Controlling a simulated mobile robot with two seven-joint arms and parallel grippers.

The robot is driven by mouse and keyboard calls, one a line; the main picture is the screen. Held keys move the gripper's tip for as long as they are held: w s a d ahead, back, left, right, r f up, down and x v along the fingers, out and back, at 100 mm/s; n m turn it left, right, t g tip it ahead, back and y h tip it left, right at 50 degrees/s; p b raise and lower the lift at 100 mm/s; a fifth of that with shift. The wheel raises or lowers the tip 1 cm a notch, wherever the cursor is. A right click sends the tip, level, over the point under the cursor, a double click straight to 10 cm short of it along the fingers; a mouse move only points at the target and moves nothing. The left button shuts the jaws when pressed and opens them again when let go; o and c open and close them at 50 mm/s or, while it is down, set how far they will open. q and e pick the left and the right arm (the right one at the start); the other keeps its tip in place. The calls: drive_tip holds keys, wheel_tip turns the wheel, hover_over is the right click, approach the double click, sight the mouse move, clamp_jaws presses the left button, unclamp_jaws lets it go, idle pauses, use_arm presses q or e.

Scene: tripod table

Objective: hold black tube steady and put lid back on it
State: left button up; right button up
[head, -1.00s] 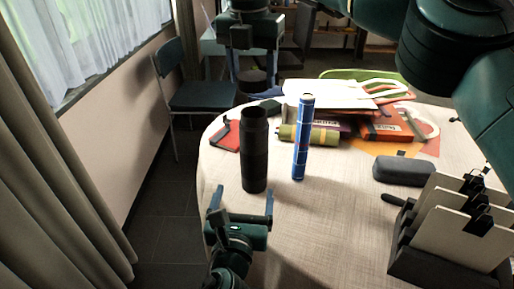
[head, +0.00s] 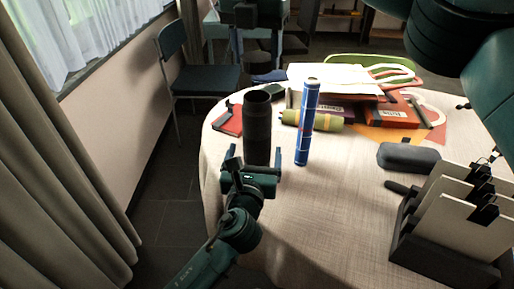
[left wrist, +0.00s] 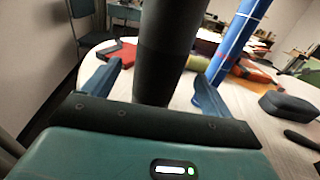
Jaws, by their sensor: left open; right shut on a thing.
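The black tube (head: 258,130) stands upright near the left edge of the table. Its top is open. My left gripper (head: 254,152) is open low at the tube, with a finger on either side of it. In the left wrist view the tube (left wrist: 160,50) rises between the spread fingers (left wrist: 155,75), with a gap on both sides. My right gripper (head: 257,62) is above and beyond the tube, pointing down, shut on a dark piece that looks like the lid (head: 258,58). The lid is apart from the tube, and its outline is hard to make out.
A blue tube (head: 307,122) stands upright close to the right of the black tube. A green roll (head: 312,120), a red item (head: 229,121), books and papers lie behind. A dark case (head: 408,157) and a file rack (head: 440,250) stand at right. The front-middle tablecloth is clear.

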use_arm(q)
drive_tip(key=shift+w+d, duration=0.15)
drive_tip(key=shift+w, duration=1.1)
drive_tip(key=shift+w+d, duration=0.15)
drive_tip(key=shift+w, duration=1.1)
drive_tip(key=shift+c, duration=0.3)
drive_tip(key=c, duration=1.4)
use_arm(e)
hover_over(256, 110)
drive_tip(key=w, duration=0.3)
drive_tip(key=shift+s+f, duration=0.2)
drive_tip(key=shift+f, duration=2.3)
drive_tip(key=shift+f, duration=0.85)
drive_tip(key=shift+f, duration=0.55)
